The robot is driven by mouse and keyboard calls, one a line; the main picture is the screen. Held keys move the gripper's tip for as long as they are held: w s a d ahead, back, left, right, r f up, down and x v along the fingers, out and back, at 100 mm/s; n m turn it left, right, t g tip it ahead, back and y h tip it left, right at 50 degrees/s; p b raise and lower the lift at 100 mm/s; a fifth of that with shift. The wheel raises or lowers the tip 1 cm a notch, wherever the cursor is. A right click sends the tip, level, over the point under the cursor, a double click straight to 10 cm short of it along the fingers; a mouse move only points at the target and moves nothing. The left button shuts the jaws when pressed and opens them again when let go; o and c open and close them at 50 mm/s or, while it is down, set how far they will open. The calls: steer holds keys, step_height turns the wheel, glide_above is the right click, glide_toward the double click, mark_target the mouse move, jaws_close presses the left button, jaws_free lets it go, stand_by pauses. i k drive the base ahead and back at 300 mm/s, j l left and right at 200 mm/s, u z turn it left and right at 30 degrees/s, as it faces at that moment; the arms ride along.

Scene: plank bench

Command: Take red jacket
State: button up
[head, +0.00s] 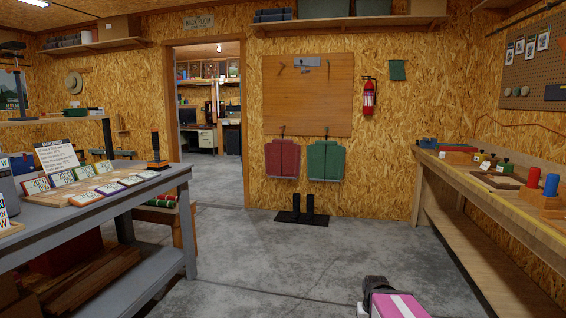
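A red jacket (282,159) hangs on the far wall from a hook below a brown wooden board, right of the doorway. It looks folded flat and boxy, with its lower edge well above the floor. A green jacket (326,161) hangs close on its right. A pink, white and dark part at the bottom edge, right of the middle, seems to be my arm. My gripper's fingers do not show, so what it holds cannot be seen. The red jacket is across the room, apart from my arm.
Black boots (303,206) stand on a dark mat (288,218) under the jackets. A grey table (150,190) with cards stands left, a long wooden bench (483,190) right. The concrete floor (290,262) between is clear. A fire extinguisher (369,97) hangs right of the board.

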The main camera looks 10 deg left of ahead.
mark_target(282, 157)
steer(key=i+u, duration=0.35)
steer(key=i, duration=3.65)
